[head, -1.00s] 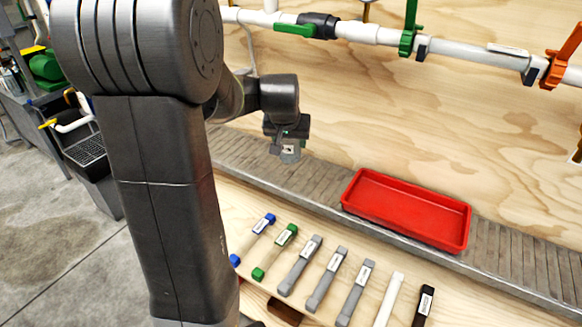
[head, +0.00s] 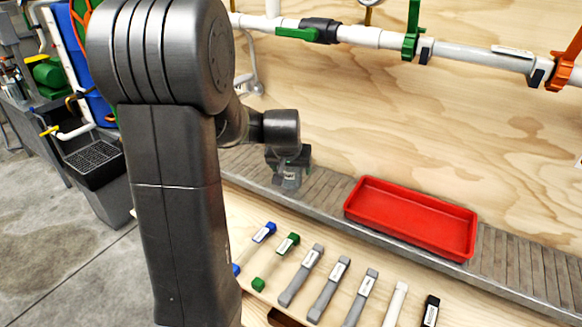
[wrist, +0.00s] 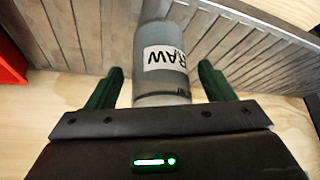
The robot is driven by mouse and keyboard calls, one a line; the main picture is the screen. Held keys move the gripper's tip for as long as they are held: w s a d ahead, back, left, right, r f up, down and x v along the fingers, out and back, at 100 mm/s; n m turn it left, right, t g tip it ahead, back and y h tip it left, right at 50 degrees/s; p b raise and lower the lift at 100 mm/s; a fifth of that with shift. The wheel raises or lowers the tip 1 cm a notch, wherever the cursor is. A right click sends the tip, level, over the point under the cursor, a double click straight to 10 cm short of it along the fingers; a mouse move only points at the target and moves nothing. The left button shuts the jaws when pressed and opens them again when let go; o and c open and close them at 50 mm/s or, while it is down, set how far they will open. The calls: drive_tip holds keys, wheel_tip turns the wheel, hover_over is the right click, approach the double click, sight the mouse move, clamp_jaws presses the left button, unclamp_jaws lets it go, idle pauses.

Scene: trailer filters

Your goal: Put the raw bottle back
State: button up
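The raw bottle (wrist: 162,70) is a grey, partly see-through cylinder with a white label reading RAW. In the head view the raw bottle (head: 289,176) hangs below my gripper (head: 288,160), over the slatted conveyor (head: 325,192). I cannot tell whether its base touches the slats. The finger contact is hard to see from the head view.
A red tray (head: 410,217) sits on the conveyor to the right. Several labelled test strips or tools lie in a row on the wooden bench in front, including a green-ended one (head: 277,261). A white pipe (head: 365,32) with valves runs along the wooden wall.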

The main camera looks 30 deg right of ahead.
drive_tip(key=shift+r, duration=0.25)
drive_tip(key=p+v, duration=0.3)
drive_tip(key=v, duration=0.9)
drive_tip(key=shift+f, duration=0.15)
drive_tip(key=b+x, duration=0.3)
drive_tip(key=x, duration=0.9)
drive_tip(key=shift+f, duration=0.35)
wheel_tip(320, 180, up, 3)
drive_tip(key=shift+f+p, duration=0.1)
drive_tip(key=shift+p, duration=0.35)
drive_tip(key=shift+r, duration=0.5)
